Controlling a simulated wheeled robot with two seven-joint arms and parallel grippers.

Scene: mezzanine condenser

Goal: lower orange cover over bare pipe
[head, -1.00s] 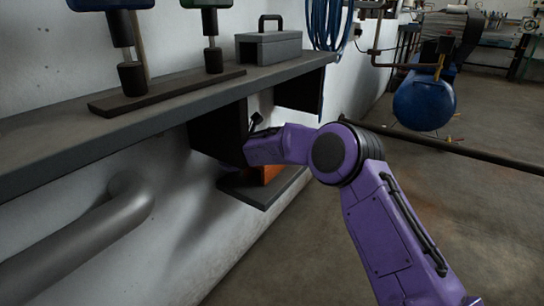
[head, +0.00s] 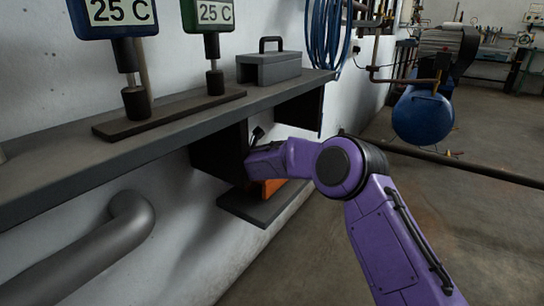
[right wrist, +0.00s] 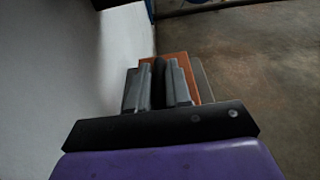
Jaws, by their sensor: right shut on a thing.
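The orange cover (head: 270,187) shows only in part, low beneath the wall shelf and behind my right arm. In the right wrist view the orange cover (right wrist: 181,62) lies just beyond the fingers. My right gripper (right wrist: 159,82) is shut on a dark upright piece, which looks like the cover's handle. In the head view that gripper's fingers are hidden in the shadow under the shelf. A bare grey pipe (head: 88,252) with an elbow runs along the wall at lower left, apart from the cover. My left gripper is not in view.
The grey shelf (head: 60,147) overhangs the work, with dark side panels below it. A small lower ledge (head: 250,207) sits under the cover. Two 25 C displays and a grey toolbox (head: 268,67) stand on the shelf. Open floor lies right.

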